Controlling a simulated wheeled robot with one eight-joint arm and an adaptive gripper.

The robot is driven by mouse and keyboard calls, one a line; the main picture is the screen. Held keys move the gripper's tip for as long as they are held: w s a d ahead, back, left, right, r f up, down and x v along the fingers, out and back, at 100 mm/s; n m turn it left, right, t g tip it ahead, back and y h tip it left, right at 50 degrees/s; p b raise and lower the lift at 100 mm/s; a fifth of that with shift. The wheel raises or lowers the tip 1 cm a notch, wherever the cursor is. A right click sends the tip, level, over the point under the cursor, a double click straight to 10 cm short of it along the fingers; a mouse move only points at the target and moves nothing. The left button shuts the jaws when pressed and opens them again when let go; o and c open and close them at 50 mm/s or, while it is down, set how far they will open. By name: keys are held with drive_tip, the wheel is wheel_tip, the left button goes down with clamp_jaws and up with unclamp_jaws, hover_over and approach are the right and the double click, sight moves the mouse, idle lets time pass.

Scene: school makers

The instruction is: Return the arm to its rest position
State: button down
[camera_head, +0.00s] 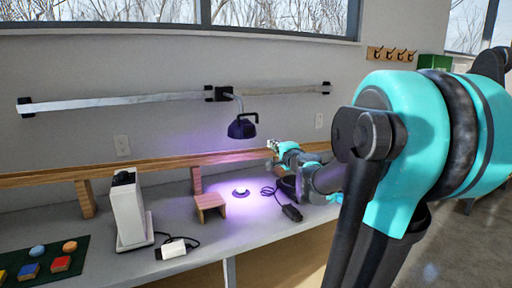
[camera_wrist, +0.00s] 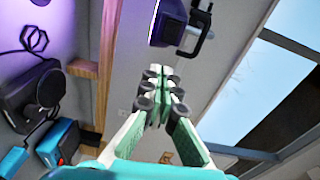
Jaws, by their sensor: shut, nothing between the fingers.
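My gripper (camera_head: 272,146) is at the end of my arm, which reaches in from the right of the head view over the right part of the bench. It is held in front of the wooden rail along the wall. In the wrist view, my gripper (camera_wrist: 160,76) has its teal and white fingers closed together, with nothing between them. Part of my arm fills the right of the head view and hides what is behind it.
A dark lamp (camera_head: 242,127) hangs left of the gripper and casts purple light on the grey bench (camera_head: 185,215). A wooden block (camera_head: 210,203), a white device (camera_head: 128,212) and a black cabled item (camera_head: 291,212) stand or lie there. The wooden rail (camera_head: 150,165) runs behind.

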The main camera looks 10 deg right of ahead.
drive_tip(key=s+a+f+n+g+y, duration=0.1)
drive_tip(key=s+a+f+n+g, duration=0.35)
drive_tip(key=s+f, duration=0.35)
drive_tip(key=s+a+f+n+g+y, duration=0.1)
drive_tip(key=s+a+f+n+g, duration=0.25)
drive_tip(key=s+f+n, duration=0.5)
drive_tip(key=s+d+f+g+h, duration=0.2)
drive_tip(key=s+d+f+h, duration=0.1)
drive_tip(key=s+f, duration=0.4)
drive_tip(key=s+d+f+n+g+h, duration=0.1)
drive_tip(key=s+d+f+g+h, duration=0.2)
drive_tip(key=s+d+f, duration=0.2)
wheel_tip(320, 180, down, 4)
drive_tip(key=shift+s+r+n, duration=0.2)
drive_tip(key=shift+s+n, duration=0.1)
drive_tip(key=shift+s, duration=0.95)
